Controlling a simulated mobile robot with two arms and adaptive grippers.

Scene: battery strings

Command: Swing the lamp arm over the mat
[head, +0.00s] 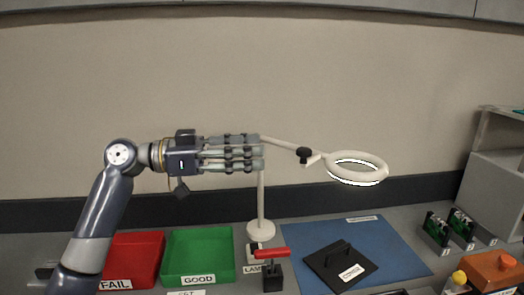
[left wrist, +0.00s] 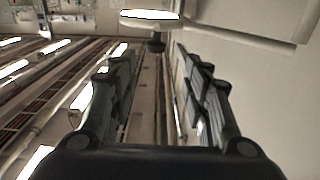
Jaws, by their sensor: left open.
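The lamp has a white round base (head: 261,229), an upright post (head: 261,195) and a white arm (head: 281,144) reaching right. A black knob (head: 304,155) joins the arm to a lit white ring head (head: 357,168). In the head view the ring appears above the blue mat (head: 400,245), in front of the wall. My left gripper (head: 261,153) is open at the top of the post, fingers pointing right; contact is unclear. In the left wrist view the open fingers (left wrist: 155,62) spread either side, with the ring (left wrist: 150,19) and knob (left wrist: 156,43) beyond them. My right gripper is not in view.
A red FAIL tray (head: 135,258) and green GOOD tray (head: 200,257) stand left of the base. A red-handled device (head: 271,268) stands before the lamp. A black plate with a handle (head: 340,266) lies on the mat. Green boards (head: 437,229) stand at right.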

